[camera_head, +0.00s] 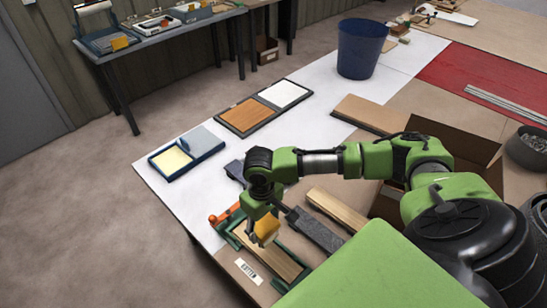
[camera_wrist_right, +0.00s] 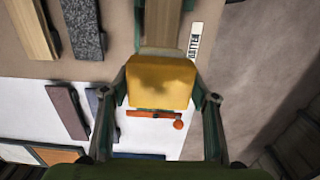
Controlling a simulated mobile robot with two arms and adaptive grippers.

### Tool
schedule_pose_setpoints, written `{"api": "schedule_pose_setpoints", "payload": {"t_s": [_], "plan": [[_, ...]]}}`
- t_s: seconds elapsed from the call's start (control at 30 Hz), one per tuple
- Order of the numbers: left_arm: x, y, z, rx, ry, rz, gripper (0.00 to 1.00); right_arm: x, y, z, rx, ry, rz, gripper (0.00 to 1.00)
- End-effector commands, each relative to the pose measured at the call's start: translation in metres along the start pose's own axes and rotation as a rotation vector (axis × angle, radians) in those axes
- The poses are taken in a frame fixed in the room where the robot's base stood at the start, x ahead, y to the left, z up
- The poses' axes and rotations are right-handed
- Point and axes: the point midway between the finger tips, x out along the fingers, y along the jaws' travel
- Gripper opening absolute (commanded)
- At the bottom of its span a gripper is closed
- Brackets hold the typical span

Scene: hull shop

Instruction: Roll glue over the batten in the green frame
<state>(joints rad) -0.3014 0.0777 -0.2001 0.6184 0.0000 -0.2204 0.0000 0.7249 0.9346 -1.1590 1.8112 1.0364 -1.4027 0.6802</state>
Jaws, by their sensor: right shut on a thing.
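The green frame (camera_head: 292,284) lies near the front of the bench with a pale wooden batten (camera_head: 270,257) in it. The batten also shows in the right wrist view (camera_wrist_right: 163,28), running away beyond the held tool. My right gripper (camera_wrist_right: 159,98) is shut on a yellow block-like glue roller (camera_wrist_right: 160,76), one finger on each side. In the head view the roller (camera_head: 266,229) is over the upper part of the batten. I cannot tell whether it touches the wood. An orange-handled clamp (camera_head: 216,217) is at the frame's upper left end. My left gripper is out of view.
A blue tray (camera_head: 206,145) with a pale yellow pad lies up the bench, with brown and white panels (camera_head: 243,116) beyond. A dark strip (camera_head: 318,232) and a wooden strip (camera_head: 338,209) lie right of the frame. A cardboard box (camera_head: 455,145) and blue bucket (camera_head: 361,48) stand further right.

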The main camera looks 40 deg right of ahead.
Motion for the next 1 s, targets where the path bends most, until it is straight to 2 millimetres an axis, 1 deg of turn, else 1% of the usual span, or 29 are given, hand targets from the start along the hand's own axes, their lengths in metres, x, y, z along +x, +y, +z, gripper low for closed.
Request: {"api": "schedule_pose_setpoints", "payload": {"t_s": [0.03, 0.4, 0.6, 0.8, 1.0], "plan": [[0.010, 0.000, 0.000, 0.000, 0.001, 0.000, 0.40, 0.004, -0.001, -0.009, 0.000, 0.005, -0.001, 0.16], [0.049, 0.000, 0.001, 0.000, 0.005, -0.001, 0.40, 0.004, -0.001, -0.057, 0.001, 0.005, -0.001, 0.16], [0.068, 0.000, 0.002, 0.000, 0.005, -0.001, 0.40, 0.003, 0.000, -0.080, 0.001, 0.005, -0.001, 0.16], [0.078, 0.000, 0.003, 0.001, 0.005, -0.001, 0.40, 0.001, 0.000, -0.093, 0.001, 0.002, -0.001, 0.16], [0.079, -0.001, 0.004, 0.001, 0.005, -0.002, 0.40, -0.002, 0.000, -0.097, 0.000, 0.002, -0.001, 0.16]]}}
